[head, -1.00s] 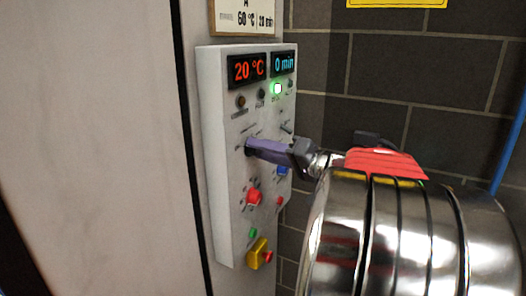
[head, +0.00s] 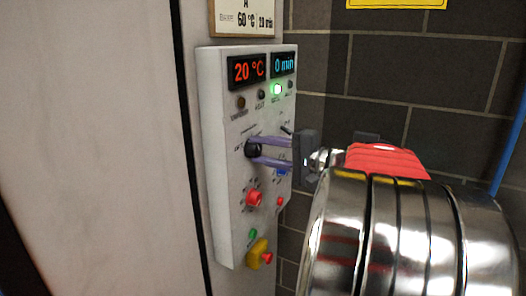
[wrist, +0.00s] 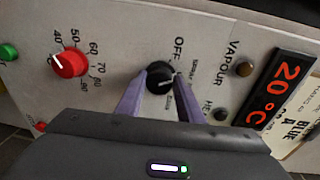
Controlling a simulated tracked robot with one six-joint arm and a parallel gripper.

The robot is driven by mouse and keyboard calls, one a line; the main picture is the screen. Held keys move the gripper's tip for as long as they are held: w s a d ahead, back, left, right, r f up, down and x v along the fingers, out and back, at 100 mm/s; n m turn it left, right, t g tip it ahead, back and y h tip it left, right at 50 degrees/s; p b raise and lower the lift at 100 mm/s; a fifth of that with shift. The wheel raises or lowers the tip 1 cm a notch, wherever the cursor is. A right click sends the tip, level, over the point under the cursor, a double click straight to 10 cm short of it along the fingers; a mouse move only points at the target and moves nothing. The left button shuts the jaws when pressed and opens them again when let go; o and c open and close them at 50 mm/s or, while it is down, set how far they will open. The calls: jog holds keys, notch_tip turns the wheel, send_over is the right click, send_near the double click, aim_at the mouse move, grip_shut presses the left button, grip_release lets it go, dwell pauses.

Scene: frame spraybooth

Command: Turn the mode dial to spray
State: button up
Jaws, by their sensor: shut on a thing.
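The black mode dial (head: 253,148) is on the front of the white control panel (head: 222,120). In the wrist view the dial (wrist: 159,77) sits between the two purple fingertips of my gripper (wrist: 160,82), one on each side, shut on it. The word OFF reads beside the dial, with smaller labels around it too small to read surely. A pale pointer line shows on the dial, but I cannot tell which label it points to. In the head view my gripper (head: 256,150) reaches the dial from the right, one finger above the other.
A red temperature knob (head: 254,198) is below the dial, with a green button (head: 252,234) and a yellow-backed red button (head: 259,254) lower down. The displays read 20 °C (head: 247,70) and 0 min (head: 283,63). A green lamp (head: 277,89) is lit. A brick wall stands behind.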

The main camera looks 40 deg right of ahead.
jog(key=shift+f, duration=0.2)
jog(key=o, duration=1.1)
jog(key=shift+r, duration=0.1)
jog(key=shift+c, duration=0.2)
jog(key=f+v, duration=0.1)
jog(key=v, duration=1.2)
jog(key=shift+s+r, duration=0.35)
jog(key=shift+r, duration=0.2)
